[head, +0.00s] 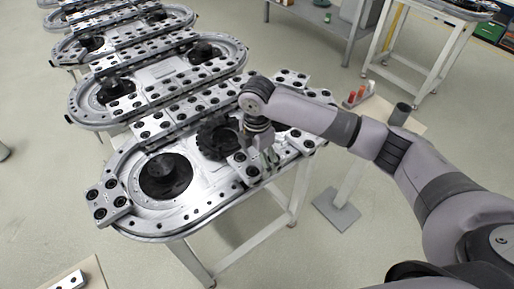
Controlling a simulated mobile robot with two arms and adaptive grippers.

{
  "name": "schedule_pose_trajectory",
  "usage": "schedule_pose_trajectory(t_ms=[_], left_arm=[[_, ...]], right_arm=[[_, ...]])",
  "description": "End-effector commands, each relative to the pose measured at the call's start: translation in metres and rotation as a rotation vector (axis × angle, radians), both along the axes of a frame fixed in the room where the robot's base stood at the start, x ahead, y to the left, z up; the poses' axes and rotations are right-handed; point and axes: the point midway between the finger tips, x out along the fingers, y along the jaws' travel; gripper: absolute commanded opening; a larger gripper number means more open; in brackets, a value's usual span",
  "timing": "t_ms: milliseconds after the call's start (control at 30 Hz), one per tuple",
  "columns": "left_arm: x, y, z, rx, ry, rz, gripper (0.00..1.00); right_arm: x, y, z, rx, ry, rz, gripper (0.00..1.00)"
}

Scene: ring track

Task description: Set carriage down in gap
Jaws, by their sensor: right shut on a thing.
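My right gripper (264,160) points down over the near side of the closest ring track (205,198), right of its middle. It is shut on a carriage (244,168), a silver block with black round holes, partly hidden by the fingers. The carriage is at about track level; I cannot tell whether it touches the rail. Other carriages stand close by at the right end (300,141). Another carriage (106,203) sits at the track's left end. The near rail between it and the held carriage is bare. My left gripper is not in view.
A black hub (165,175) and a black toothed wheel (217,137) sit inside the ring. More ring tracks (88,101) stand behind. A small stand with red items (356,95) and a dark cup (400,113) is at the right.

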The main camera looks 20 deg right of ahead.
Motion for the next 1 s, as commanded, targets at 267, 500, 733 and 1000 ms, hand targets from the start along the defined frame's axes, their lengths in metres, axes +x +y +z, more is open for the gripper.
schedule_pose_trajectory(t_ms=[267, 500, 733, 1000], left_arm=[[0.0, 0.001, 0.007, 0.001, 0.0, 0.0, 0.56], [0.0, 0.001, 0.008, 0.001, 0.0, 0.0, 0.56], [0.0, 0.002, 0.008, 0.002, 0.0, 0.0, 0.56], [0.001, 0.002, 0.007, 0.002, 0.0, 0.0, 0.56]], right_arm=[[0.001, 0.001, -0.03, 0.002, -0.002, 0.0, 0.22], [0.001, 0.001, -0.041, 0.002, -0.006, 0.001, 0.22], [0.001, 0.001, -0.042, 0.002, -0.005, 0.001, 0.22], [0.0, 0.0, -0.049, 0.0, 0.0, 0.001, 0.86]])
